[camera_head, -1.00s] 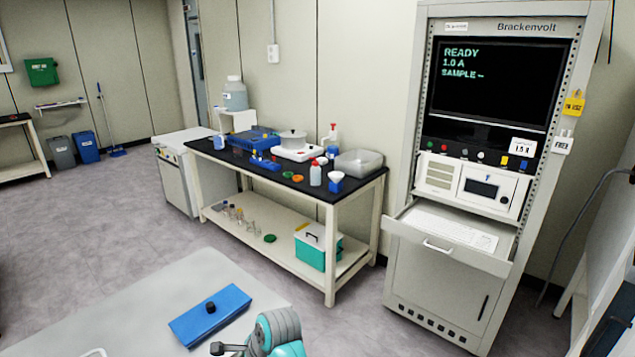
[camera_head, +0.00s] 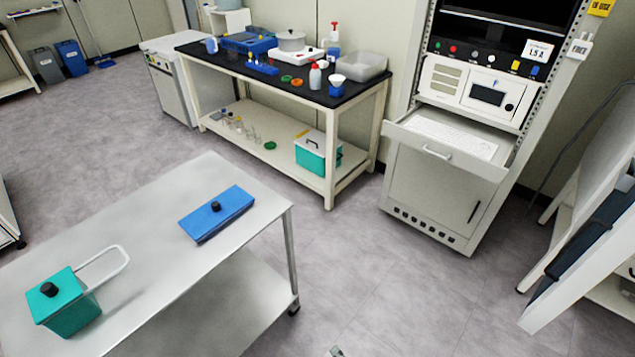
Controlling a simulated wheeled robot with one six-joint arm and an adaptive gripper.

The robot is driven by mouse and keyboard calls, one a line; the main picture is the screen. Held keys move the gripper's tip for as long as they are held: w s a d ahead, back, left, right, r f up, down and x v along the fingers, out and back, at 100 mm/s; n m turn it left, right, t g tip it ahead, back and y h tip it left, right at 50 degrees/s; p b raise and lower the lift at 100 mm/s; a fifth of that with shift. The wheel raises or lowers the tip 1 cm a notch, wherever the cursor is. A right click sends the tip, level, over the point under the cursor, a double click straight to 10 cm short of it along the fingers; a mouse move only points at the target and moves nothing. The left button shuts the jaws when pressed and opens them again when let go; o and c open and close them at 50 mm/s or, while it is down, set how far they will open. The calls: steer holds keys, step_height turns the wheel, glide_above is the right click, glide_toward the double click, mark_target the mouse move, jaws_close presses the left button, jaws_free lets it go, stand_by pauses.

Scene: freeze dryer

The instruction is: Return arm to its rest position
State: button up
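My gripper cannot be made out in the head view. Only a small pale fragment shows at the bottom edge, and I cannot tell what it is. My arm is otherwise out of the picture, so its pose is hidden. A metal cart (camera_head: 150,222) stands in front at the left. On its top lie a blue flat block (camera_head: 222,208) with a black knob and a teal box (camera_head: 72,315) with a black knob and a pale loop handle.
A black-topped bench (camera_head: 345,100) with lab ware stands behind the cart. The Brackenvolt cabinet (camera_head: 430,195) has its keyboard drawer (camera_head: 440,150) pulled out. A white panel-like structure (camera_head: 590,200) is at the right. The floor (camera_head: 390,290) between cart and cabinet is clear.

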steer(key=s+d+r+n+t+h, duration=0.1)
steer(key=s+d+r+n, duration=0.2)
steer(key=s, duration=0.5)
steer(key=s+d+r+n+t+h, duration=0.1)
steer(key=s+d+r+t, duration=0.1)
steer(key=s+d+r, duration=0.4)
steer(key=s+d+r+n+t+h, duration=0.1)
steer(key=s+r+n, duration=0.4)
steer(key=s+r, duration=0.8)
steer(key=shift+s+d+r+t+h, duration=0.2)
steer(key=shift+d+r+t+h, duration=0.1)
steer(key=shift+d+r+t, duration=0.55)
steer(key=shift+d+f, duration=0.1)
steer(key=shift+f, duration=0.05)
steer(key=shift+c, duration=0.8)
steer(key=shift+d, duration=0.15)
